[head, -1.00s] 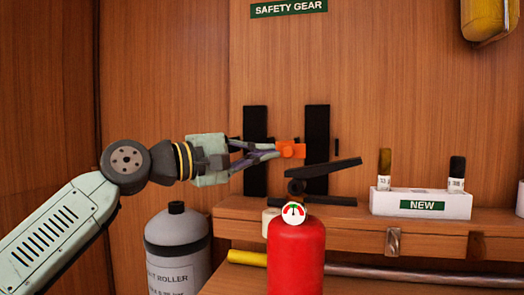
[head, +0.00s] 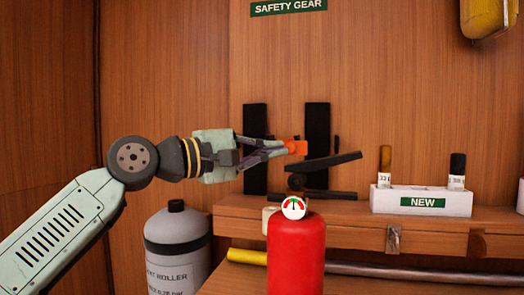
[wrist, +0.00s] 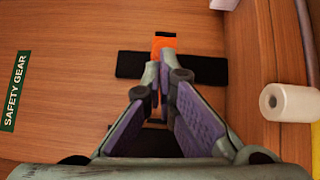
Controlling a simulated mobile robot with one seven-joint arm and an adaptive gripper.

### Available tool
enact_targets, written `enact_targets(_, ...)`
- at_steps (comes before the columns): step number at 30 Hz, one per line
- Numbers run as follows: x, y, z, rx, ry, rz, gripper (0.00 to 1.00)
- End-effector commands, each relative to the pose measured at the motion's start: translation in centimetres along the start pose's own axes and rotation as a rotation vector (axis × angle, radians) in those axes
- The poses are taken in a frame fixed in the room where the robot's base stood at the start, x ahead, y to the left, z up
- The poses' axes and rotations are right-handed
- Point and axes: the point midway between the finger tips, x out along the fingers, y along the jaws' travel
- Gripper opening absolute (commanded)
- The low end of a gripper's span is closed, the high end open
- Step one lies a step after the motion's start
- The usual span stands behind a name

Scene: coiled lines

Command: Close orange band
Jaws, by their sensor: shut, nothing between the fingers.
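The orange band (head: 297,147) shows as a small orange piece at the right-hand black upright strip (head: 317,170) on the wooden wall. In the wrist view the orange band (wrist: 163,43) lies across the middle of a black strip (wrist: 200,68), just beyond my fingertips. My gripper (head: 284,151) is shut and empty, with its tips at the band's left edge in the head view. In the wrist view my gripper (wrist: 159,70) partly covers the strip and the band's near end. I cannot tell whether the tips touch the band. A second black strip (head: 255,125) stands to the left, partly behind my gripper.
A red extinguisher (head: 296,255) with a gauge stands in front, its black handle (head: 325,162) just below my gripper. A white NEW holder (head: 422,202) sits on the wooden shelf at right. A grey cylinder (head: 178,250) stands lower left. A white roll (wrist: 290,103) is at right in the wrist view.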

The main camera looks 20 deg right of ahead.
Motion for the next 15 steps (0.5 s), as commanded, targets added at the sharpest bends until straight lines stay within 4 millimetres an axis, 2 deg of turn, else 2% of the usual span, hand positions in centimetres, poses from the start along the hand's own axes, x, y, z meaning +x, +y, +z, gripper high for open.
enact_targets(15,2.1,-0.5,2.7,0.003,-0.002,-0.001,0.0)
